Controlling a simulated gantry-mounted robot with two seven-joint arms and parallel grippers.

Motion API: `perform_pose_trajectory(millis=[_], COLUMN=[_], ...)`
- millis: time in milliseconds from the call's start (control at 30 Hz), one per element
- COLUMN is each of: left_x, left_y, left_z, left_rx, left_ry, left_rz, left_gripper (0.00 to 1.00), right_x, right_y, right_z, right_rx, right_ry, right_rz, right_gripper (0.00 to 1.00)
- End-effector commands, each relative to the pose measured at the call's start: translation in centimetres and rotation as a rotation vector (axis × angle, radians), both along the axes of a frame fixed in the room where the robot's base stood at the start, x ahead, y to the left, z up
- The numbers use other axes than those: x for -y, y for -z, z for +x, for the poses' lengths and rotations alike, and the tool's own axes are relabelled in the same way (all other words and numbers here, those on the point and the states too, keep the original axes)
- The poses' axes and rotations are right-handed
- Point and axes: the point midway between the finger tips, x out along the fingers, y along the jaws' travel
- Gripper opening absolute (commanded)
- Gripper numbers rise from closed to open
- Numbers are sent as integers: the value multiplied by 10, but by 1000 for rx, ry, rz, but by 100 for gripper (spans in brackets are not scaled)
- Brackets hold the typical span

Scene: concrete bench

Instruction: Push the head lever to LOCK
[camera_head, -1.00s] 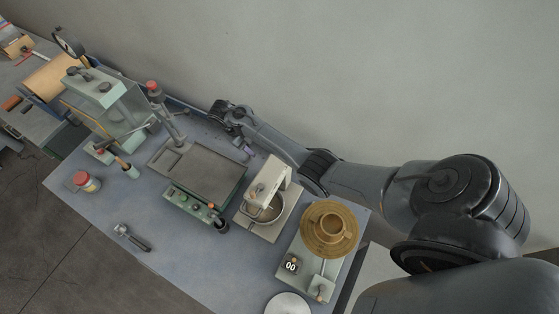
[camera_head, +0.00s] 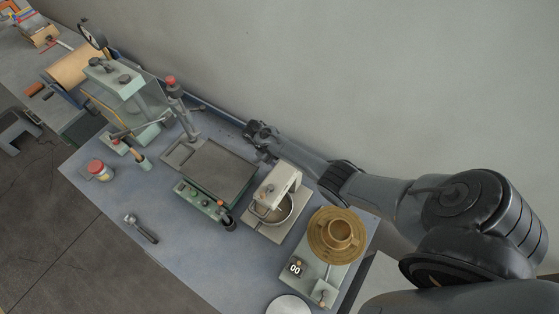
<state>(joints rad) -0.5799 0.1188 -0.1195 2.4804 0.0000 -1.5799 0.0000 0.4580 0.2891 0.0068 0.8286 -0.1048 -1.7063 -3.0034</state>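A small cream mixer (camera_head: 283,181) with a metal bowl (camera_head: 279,212) under its head stands on a pale base right of the bench's middle. Its head lever and the LOCK mark are too small to make out. My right arm comes in from the right behind the mixer. My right gripper (camera_head: 265,153) is near the bench's back edge, just behind and left of the mixer head, apart from it as far as I can see. Its fingers are small and dark, so their opening is unclear. My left gripper is not in view.
A press with a grey plate (camera_head: 215,168) and a red-knobbed post (camera_head: 171,82) stand left of the mixer. A turntable with a tan pot (camera_head: 339,234) is at its right.

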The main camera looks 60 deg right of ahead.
Motion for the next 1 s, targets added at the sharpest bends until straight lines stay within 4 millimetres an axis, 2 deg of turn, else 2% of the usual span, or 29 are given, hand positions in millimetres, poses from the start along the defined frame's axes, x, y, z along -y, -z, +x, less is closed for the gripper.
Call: perform_pose_trajectory(millis=[167,400,500,1000], left_x=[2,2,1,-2], left_y=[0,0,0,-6], left_z=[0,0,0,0], left_rx=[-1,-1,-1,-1], left_ry=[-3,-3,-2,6], left_rz=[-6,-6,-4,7], left_gripper=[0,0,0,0], right_x=[0,0,0,-4], right_y=[0,0,0,-4], right_z=[0,0,0,0], right_rx=[0,0,0,1], right_ry=[0,0,0,-2], right_rz=[0,0,0,-43], right_gripper=[48,11,0,0])
